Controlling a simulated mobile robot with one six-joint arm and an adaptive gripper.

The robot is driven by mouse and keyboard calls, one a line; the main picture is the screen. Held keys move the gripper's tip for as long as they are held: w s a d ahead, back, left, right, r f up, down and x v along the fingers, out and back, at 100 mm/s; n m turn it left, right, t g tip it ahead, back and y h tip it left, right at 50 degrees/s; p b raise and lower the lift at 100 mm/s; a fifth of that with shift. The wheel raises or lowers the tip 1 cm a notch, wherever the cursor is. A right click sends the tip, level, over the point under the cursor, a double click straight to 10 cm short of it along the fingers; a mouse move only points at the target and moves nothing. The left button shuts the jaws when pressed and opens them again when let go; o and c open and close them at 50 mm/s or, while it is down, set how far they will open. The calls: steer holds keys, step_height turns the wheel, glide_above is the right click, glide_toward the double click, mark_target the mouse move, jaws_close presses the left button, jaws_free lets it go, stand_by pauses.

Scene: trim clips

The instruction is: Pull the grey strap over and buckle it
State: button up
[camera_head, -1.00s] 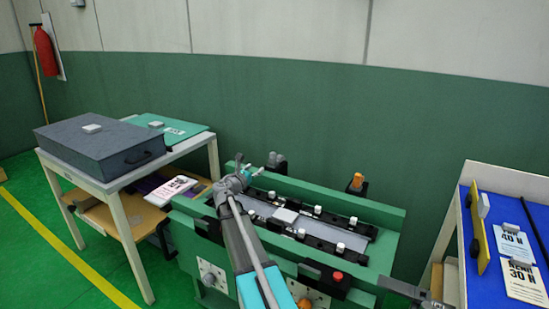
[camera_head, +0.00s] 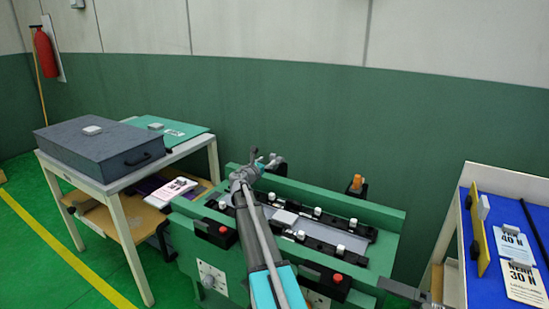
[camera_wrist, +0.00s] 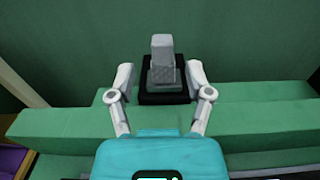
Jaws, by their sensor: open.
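A grey upright tab (camera_wrist: 162,62), which looks like the end of the grey strap, stands on a black base (camera_wrist: 150,98) at the back rail of the green fixture. In the head view the grey tab (camera_head: 279,162) shows just right of my gripper (camera_head: 262,160). In the wrist view my gripper (camera_wrist: 161,76) is open, with one finger on each side of the tab and gaps between. Two black blocks with red buttons, likely buckles, sit on the front: left (camera_head: 222,230) and right (camera_head: 338,277). My arm covers part of the fixture's front.
An orange tab (camera_head: 357,182) stands farther right on the back rail (camera_head: 385,213). Black strips with white knobs (camera_head: 341,248) lie inside the fixture. A table with a grey case (camera_head: 95,150) is at left, a blue-topped table (camera_head: 485,280) at right.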

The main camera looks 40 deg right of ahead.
mark_target(270, 158)
steer(key=shift+x, duration=2.5)
steer(key=shift+c, duration=0.3)
steer(key=shift+w, duration=0.1)
jaws_close()
